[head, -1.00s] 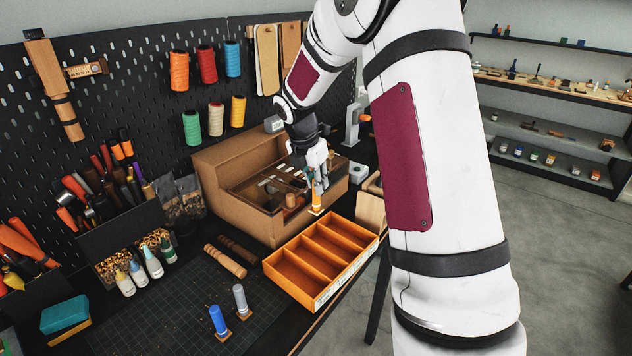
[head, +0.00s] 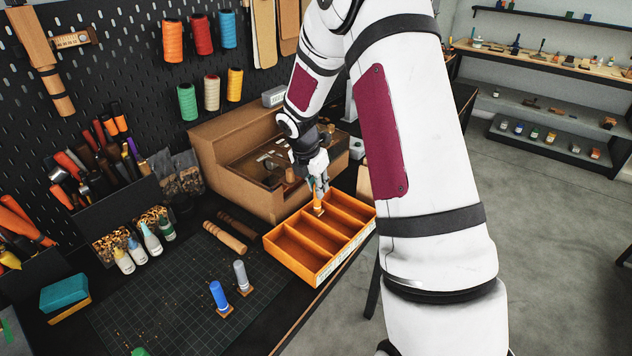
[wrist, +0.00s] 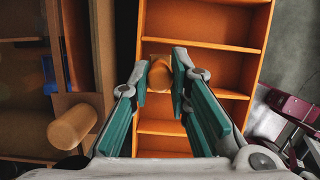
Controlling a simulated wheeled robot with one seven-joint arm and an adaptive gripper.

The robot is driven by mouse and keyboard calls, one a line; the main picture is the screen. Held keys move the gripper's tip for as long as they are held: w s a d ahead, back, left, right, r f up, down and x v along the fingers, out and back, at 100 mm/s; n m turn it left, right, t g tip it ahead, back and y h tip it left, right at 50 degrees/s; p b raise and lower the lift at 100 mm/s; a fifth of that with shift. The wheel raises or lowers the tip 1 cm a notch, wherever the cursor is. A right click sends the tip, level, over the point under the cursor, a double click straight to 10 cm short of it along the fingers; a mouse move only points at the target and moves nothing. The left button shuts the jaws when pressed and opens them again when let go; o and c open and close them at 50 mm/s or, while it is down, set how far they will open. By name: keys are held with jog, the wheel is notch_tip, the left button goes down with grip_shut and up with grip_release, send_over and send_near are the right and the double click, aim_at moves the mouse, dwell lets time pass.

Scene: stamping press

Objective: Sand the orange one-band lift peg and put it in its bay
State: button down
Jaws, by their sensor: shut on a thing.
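The orange peg (head: 318,208) hangs roughly upright from my gripper (head: 318,184), its tan foot at the bottom. In the wrist view, the teal-padded fingers (wrist: 160,74) are shut on the peg (wrist: 160,76). The peg is over the orange tray (head: 318,284), which is split into several compartments. The tray also shows below the fingers in the wrist view (wrist: 205,45). I cannot tell whether the foot is inside a compartment or just above one. The band on the peg is hidden or too small to read.
A brown box-like station (head: 232,178) stands directly behind the tray. A blue peg (head: 218,294) and a grey peg (head: 240,275) stand on the dark cutting mat (head: 170,310) at the front left. Wooden handles (head: 225,237) lie left of the tray.

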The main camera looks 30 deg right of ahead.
jog(key=c, duration=1.4)
grip_release()
jog(key=v, duration=1.2)
jog(key=shift+s, duration=0.1)
